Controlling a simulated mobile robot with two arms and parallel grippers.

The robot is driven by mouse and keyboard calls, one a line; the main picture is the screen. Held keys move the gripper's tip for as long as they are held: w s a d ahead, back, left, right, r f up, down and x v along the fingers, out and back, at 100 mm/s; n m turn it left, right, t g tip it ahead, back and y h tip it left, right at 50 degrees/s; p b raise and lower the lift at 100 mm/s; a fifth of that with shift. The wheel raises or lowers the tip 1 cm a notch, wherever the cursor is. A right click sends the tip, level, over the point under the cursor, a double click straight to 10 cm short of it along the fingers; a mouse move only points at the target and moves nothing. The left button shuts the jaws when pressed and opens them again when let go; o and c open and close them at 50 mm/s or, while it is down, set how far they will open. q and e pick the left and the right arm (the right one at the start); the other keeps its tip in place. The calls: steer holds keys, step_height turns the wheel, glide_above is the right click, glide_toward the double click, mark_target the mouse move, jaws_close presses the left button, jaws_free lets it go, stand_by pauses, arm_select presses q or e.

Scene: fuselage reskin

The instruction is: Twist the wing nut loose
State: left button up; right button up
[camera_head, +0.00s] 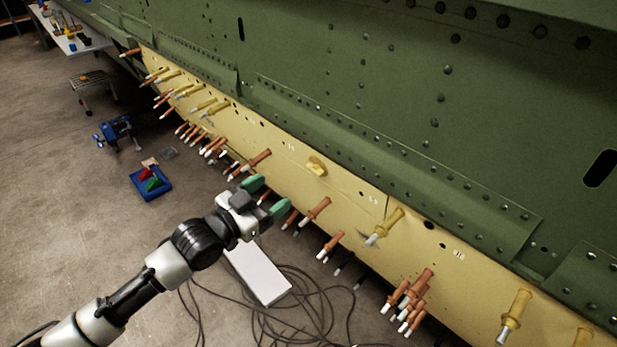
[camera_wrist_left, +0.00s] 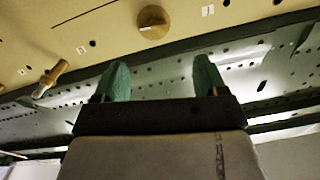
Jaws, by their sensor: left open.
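My left gripper (camera_head: 265,195) is open and empty, with its green fingertips apart near the lower edge of the yellow skin panel (camera_head: 345,196). In the left wrist view both fingers (camera_wrist_left: 158,80) point toward the panel. A brass fastener (camera_head: 383,226) with small grey wings, seemingly the wing-nut type, sticks out of the panel to the right of the gripper. A brass fastener also shows at the left in the left wrist view (camera_wrist_left: 50,78). A rounded yellow knob (camera_head: 317,166) sits on the panel up and right of the gripper; it appears ahead of the fingers in the wrist view (camera_wrist_left: 153,22). Nothing touches the fingers.
Several copper-coloured fasteners (camera_head: 316,210) jut from the panel around the gripper. The green fuselage (camera_head: 370,80) rises above. On the floor are a white slab (camera_head: 258,273), loose black cables (camera_head: 310,320) and a blue tray (camera_head: 151,184).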

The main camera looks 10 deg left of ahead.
mark_target(312, 171)
arm_select(q)
steer(key=shift+n+g, duration=0.3)
steer(key=shift+n, duration=0.1)
steer(key=p+x, duration=0.1)
steer(key=x, duration=0.9)
steer(key=shift+w+d+r+p, duration=0.1)
steer(key=shift+d+p, duration=0.3)
steer(key=shift+d, duration=0.2)
